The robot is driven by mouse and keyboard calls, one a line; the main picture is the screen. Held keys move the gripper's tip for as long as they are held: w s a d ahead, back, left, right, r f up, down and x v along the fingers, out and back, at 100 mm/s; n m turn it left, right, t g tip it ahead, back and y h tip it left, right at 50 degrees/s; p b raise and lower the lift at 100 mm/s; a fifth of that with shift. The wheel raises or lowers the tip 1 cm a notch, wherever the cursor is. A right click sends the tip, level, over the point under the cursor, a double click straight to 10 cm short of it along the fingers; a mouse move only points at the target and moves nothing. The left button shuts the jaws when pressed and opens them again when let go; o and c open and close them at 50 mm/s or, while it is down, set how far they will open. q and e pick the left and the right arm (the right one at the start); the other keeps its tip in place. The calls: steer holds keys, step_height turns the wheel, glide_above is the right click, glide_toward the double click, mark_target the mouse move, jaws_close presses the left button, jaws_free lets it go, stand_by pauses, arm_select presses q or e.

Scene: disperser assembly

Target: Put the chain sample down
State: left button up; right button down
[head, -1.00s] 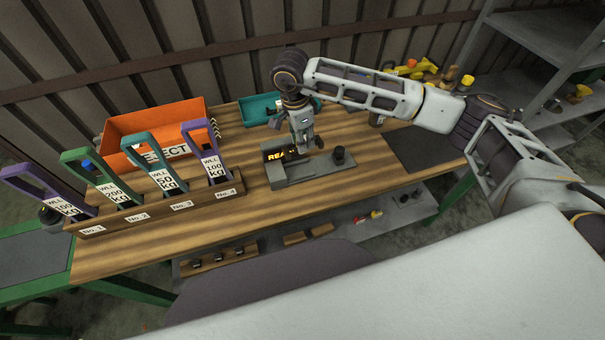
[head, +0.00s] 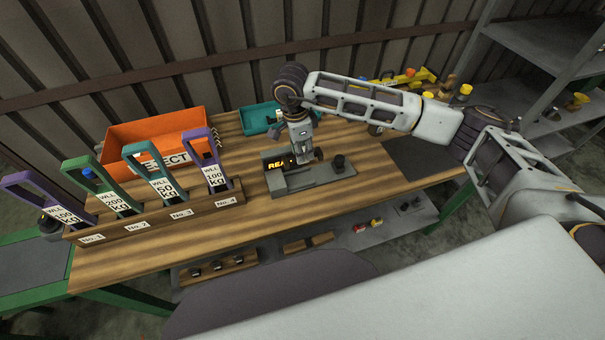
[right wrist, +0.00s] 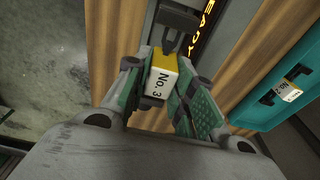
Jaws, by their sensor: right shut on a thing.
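My right gripper (head: 304,158) points down over the grey test device (head: 325,182) on the bench. In the right wrist view the gripper (right wrist: 165,88) is shut on the chain sample (right wrist: 161,76), a yellow and white block marked No. 3, between green finger pads. A dark fixture part (right wrist: 178,22) lies just beyond the sample; whether they touch is unclear. The sample is mostly hidden by the gripper in the head view. The device's lit display (head: 280,163) is partly covered and reads READY in the wrist view. My left gripper is not in view.
A rack (head: 160,220) with several WLL-labelled handles stands left, before an orange reject bin (head: 150,140). A teal tray (head: 257,121) lies behind the device and holds a No. 2 piece (right wrist: 291,92) in the wrist view. A dark mat (head: 420,160) lies right.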

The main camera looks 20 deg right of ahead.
steer(key=shift+f+p, duration=0.5)
steer(key=shift+f, duration=2.2)
steer(key=shift+f+p, duration=0.35)
steer(key=shift+f, duration=1.5)
steer(key=shift+f, duration=0.2)
steer(key=c, duration=1.5)
jaws_free()
steer(key=shift+r, duration=0.25)
steer(key=r, duration=0.4)
steer(key=a+r+b, duration=0.1)
steer(key=r, duration=0.3)
steer(key=r+b, duration=0.1)
steer(key=r, duration=0.2)
steer(key=shift+s+a+r, duration=0.1)
steer(key=shift+a+r, duration=0.15)
steer(key=shift+r, duration=0.15)
